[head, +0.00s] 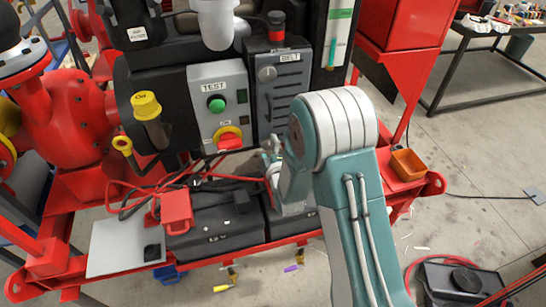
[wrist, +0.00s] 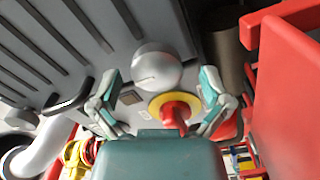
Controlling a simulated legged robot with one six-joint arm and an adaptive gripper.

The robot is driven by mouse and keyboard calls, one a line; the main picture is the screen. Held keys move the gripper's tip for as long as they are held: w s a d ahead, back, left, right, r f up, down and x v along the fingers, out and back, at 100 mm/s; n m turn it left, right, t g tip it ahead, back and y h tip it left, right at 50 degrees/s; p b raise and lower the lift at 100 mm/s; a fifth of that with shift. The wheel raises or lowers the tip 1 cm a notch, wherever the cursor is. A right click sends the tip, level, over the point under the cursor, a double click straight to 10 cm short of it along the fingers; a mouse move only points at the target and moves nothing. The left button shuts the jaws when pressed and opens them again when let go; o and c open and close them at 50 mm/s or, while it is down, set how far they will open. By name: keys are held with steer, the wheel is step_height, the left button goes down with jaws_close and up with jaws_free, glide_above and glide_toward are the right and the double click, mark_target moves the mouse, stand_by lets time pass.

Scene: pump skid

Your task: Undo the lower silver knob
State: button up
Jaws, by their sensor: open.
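A rounded silver knob (wrist: 157,67) shows near the middle of the wrist view, on a dark grey slotted panel (wrist: 60,45). My gripper (wrist: 160,78) is open, its two teal-and-grey fingers on either side of the knob in the picture. I see no finger touching it, and the depth gap is unclear. In the head view another silver knob (head: 266,73) sits high on the slotted panel under the BELT label. My arm hides the lower part of that panel, and I cannot make out the lower knob there.
A yellow disc with a red handle (wrist: 176,110) lies near my right finger in the wrist view, and a red panel (wrist: 290,95) stands at right.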

steer(key=v, duration=1.1)
steer(key=shift+d, duration=0.1)
